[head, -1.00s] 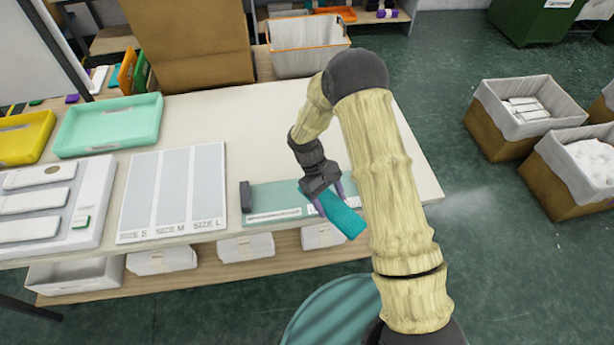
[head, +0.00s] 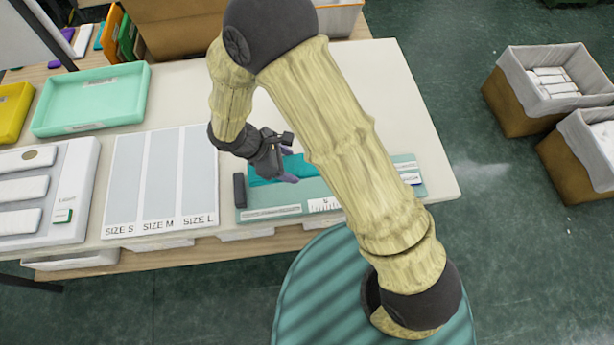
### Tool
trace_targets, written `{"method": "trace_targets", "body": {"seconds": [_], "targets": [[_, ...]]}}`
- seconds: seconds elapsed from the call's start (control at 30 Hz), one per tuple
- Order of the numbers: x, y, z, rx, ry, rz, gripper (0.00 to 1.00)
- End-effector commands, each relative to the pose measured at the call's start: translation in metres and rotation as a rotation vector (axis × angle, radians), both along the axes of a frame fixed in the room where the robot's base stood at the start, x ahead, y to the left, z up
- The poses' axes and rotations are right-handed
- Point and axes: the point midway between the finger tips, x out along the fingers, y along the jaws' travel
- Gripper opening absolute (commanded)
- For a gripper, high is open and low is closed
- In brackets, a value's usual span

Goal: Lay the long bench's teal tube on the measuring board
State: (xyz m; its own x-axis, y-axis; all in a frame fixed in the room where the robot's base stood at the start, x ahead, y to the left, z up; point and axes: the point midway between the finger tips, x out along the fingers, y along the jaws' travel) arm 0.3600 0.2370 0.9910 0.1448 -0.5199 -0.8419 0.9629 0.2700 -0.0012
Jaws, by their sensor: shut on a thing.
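The teal tube (head: 302,166) is in my gripper (head: 283,163), its length running roughly left to right. It is over the measuring board (head: 262,201), the pale green board at the bench's front edge with a dark end block (head: 239,190) at its left and a printed scale along its front. My gripper is shut on the tube. The tube is roughly in line with the board, along its rear part. I cannot tell whether it touches the board. My arm hides the tube's right end and part of the board.
A size chart with S, M and L strips (head: 162,180) lies left of the board. Further left is a white unit with several pads (head: 72,205). A mint tray (head: 92,100) and a yellow tray (head: 12,110) are behind. The bench's right end (head: 415,120) is bare.

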Motion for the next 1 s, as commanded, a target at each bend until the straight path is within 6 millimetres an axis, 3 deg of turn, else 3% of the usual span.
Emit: {"method": "trace_targets", "body": {"seconds": [0.33, 0.7, 1.0], "targets": [[0.000, -0.001, -0.006, -0.002, 0.001, -0.002, 0.41], [0.000, 0.000, -0.055, -0.001, 0.000, -0.003, 0.41], [0.000, 0.000, -0.059, 0.000, -0.001, -0.002, 0.41]]}}
